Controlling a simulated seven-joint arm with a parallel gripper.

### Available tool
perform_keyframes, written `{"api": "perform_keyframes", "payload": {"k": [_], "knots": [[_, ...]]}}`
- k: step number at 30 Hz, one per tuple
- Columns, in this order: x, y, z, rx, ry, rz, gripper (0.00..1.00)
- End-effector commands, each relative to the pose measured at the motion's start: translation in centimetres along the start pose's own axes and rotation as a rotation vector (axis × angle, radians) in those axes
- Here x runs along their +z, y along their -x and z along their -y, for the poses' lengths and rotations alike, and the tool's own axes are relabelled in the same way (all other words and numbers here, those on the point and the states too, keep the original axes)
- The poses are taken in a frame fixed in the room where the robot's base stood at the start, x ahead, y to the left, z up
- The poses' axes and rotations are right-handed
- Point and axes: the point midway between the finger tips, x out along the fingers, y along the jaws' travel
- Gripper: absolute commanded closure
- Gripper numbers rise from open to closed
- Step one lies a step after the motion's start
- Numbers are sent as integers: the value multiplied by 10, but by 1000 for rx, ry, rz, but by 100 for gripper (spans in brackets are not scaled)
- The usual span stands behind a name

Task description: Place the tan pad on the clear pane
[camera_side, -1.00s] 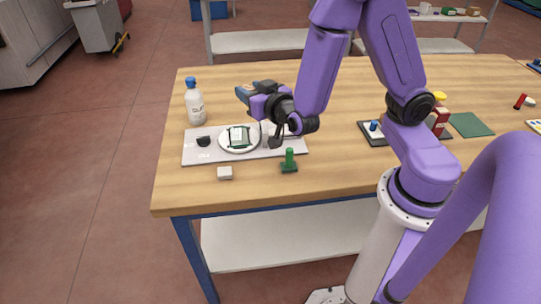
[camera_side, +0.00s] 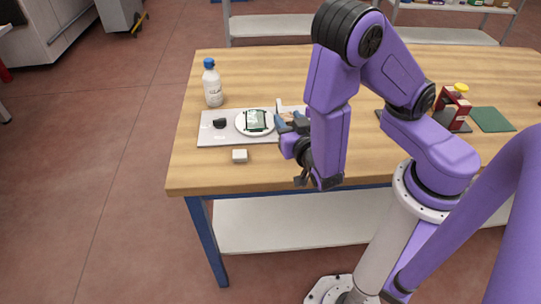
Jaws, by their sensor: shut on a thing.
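A clear pane (camera_side: 257,121) with dark green edging lies on a white round plate (camera_side: 241,129), on a light grey board. My gripper (camera_side: 281,120) is low over the board, just right of the plate, with its fingers towards the plate. It is shut; a pale upright piece (camera_side: 279,105) shows at the fingers, and I take it for the tan pad. It is small and partly hidden by the fingers, so its exact shape and any contact with the plate cannot be told.
A white bottle with a blue cap (camera_side: 212,86) stands behind the board's left end. A small black object (camera_side: 220,123) lies on the board. A cream block (camera_side: 240,156) sits in front. A green mat (camera_side: 493,119) lies at right. The front left table is clear.

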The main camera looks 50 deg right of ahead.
Motion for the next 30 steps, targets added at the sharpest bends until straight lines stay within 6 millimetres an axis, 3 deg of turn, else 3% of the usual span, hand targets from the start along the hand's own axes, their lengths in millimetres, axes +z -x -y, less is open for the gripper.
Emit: {"api": "perform_keyframes", "payload": {"k": [6, 13, 30], "knots": [[17, 39, -25, 105, -15, -1, 87], [20, 65, -50, 188, -29, 0, 87], [21, 71, -58, 220, -33, 1, 87]]}}
